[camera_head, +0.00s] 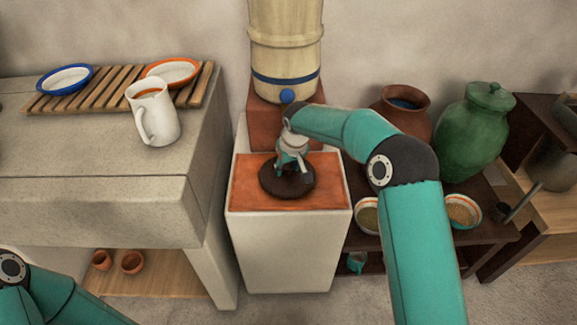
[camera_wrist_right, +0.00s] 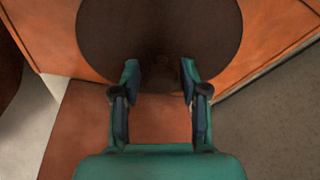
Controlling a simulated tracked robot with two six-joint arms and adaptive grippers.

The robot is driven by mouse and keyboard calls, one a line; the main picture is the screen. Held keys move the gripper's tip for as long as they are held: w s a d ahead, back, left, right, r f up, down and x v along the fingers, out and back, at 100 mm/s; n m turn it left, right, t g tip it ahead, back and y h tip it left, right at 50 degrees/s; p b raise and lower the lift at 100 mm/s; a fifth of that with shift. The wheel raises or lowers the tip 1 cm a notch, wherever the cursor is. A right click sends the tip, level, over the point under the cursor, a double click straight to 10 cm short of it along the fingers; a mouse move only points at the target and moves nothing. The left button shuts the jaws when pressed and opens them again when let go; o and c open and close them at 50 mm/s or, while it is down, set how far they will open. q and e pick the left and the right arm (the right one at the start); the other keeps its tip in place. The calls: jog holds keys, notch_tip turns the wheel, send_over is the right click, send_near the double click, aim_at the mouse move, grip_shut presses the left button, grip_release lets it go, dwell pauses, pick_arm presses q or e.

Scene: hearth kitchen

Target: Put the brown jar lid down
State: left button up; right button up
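The brown jar lid (camera_head: 270,188) is a dark round disc, lying level at the orange top of a white pedestal. I cannot tell whether it touches that top or is held just above it. My right gripper (camera_head: 292,170) is over the middle of the lid, pointing down. In the right wrist view the lid (camera_wrist_right: 215,35) fills the upper middle. The right fingers (camera_wrist_right: 159,76) are partly closed on either side of its dark centre knob, which shows only dimly. My left gripper is out of view; only a left arm link shows at lower left.
The white pedestal (camera_head: 282,250) has a tall cream container (camera_head: 287,30) behind it. A stone counter on the left carries a white mug (camera_head: 154,115) and a slatted rack. A green jar (camera_head: 476,132) and a brown pot (camera_head: 398,98) stand on the right. Orange surface shows around the lid.

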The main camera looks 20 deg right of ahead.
aim_at(293, 181)
jog(key=shift+o, duration=0.5)
jog(key=shift+r, duration=0.2)
jog(key=p+v, duration=0.1)
jog(key=v, duration=1)
jog(key=shift+r, duration=0.4)
jog(key=shift+s, duration=0.15)
